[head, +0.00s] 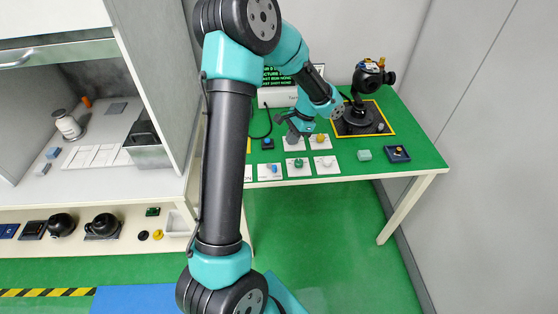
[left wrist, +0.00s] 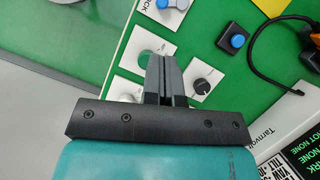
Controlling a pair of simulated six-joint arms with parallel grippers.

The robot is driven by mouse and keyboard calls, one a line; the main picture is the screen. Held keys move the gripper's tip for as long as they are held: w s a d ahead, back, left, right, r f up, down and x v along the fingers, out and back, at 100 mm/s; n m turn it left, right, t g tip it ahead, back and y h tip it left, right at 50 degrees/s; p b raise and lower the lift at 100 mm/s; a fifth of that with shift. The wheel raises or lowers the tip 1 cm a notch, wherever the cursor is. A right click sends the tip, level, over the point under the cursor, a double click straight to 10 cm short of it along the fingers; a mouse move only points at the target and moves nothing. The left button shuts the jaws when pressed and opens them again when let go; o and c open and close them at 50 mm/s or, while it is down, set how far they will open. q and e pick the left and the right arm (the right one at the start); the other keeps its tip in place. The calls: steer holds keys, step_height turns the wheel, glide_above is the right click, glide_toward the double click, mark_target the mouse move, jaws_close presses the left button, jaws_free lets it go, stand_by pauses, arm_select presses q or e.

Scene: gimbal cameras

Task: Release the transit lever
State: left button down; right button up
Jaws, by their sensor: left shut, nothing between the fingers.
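Several white control plates lie on the green table. One bears a small blue-and-grey lever (head: 271,168), which also shows at the top edge of the left wrist view (left wrist: 165,4); its label is cut off there, so I cannot tell if it is the transit lever. Beside it is a plate with a green round knob (head: 298,163). Another plate bears a dark knob (left wrist: 201,86). My left gripper (head: 292,132) is shut and empty, above the plates; its fingers (left wrist: 166,62) show between the green-knob and dark-knob plates. My right gripper is out of view.
A black gimbal camera (head: 365,85) stands in a yellow-outlined square at the table's back right. A blue button (head: 267,143) and a black cable (left wrist: 262,70) are near the plates. A grey cabinet (head: 165,70) stands left. A dark box (head: 397,153) lies right.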

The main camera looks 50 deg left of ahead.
arm_select(q)
steer(key=shift+f, duration=0.1)
glide_toward(276, 172)
steer(key=x, duration=0.3)
steer(key=w+x, duration=0.1)
steer(key=shift+s+a+f, duration=0.15)
steer(key=shift+a+f, duration=0.15)
steer(key=shift+f, duration=0.25)
